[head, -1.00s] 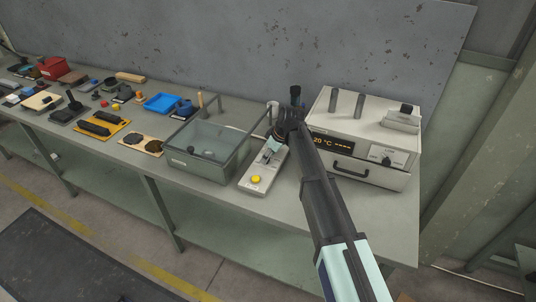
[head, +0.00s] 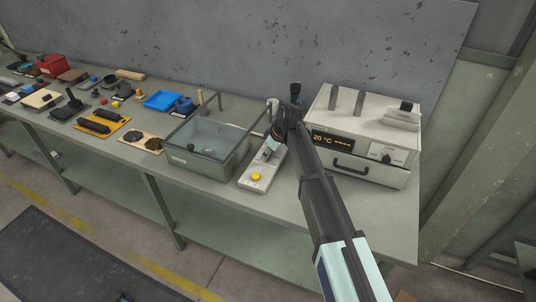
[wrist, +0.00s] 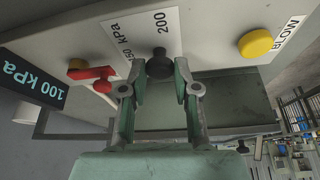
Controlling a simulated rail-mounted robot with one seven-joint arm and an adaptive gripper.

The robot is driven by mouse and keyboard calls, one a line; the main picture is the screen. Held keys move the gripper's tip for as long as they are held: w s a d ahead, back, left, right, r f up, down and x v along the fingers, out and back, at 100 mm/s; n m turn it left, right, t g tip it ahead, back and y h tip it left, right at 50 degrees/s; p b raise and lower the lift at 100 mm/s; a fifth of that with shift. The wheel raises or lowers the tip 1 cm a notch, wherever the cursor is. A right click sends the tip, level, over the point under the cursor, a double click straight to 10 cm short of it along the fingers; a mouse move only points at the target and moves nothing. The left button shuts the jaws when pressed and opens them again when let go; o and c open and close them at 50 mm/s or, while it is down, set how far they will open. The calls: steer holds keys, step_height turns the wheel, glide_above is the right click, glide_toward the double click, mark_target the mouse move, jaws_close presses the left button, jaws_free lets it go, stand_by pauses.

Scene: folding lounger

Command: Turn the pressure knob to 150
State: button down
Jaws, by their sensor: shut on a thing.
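The pressure box (head: 250,184) is a pale grey unit on the bench with a yellow button. In the wrist view its sloping panel (wrist: 215,50) carries a black pressure knob (wrist: 159,63), with a "200" label and a partly covered kPa label beside it. Its display (wrist: 32,80) reads "100 kPa". My gripper (wrist: 160,84) has a finger on each side of the knob and is shut on it. In the head view my gripper (head: 270,149) is over the box and hides the knob.
A red lever (wrist: 93,74) and a yellow BLOW button (wrist: 256,43) flank the knob. A clear-walled tank (head: 210,172) stands close on the left. A white heater unit (head: 365,135) showing 20 °C stands on the right. The bench front is clear.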

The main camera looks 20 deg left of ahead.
steer(key=shift+f, duration=0.1)
steer(key=shift+s+m+t+b, duration=0.15)
steer(key=shift+m+t+b, duration=0.25)
steer(key=shift+m+b, duration=0.55)
steer(key=m+t+h+b, duration=0.1)
steer(key=m, duration=0.3)
steer(key=shift+s+a, duration=0.1)
steer(key=m+h+b, duration=0.1)
steer(key=m, duration=0.1)
steer(key=m+t, duration=0.1)
steer(key=m, duration=0.2)
steer(key=shift+a+m+h+b, duration=0.15)
steer(key=shift+m+h+b, duration=0.1)
steer(key=shift+h+b, duration=0.15)
steer(key=c, duration=0.9)
jaws_free()
steer(key=shift+o, duration=0.2)
steer(key=shift+r, duration=0.2)
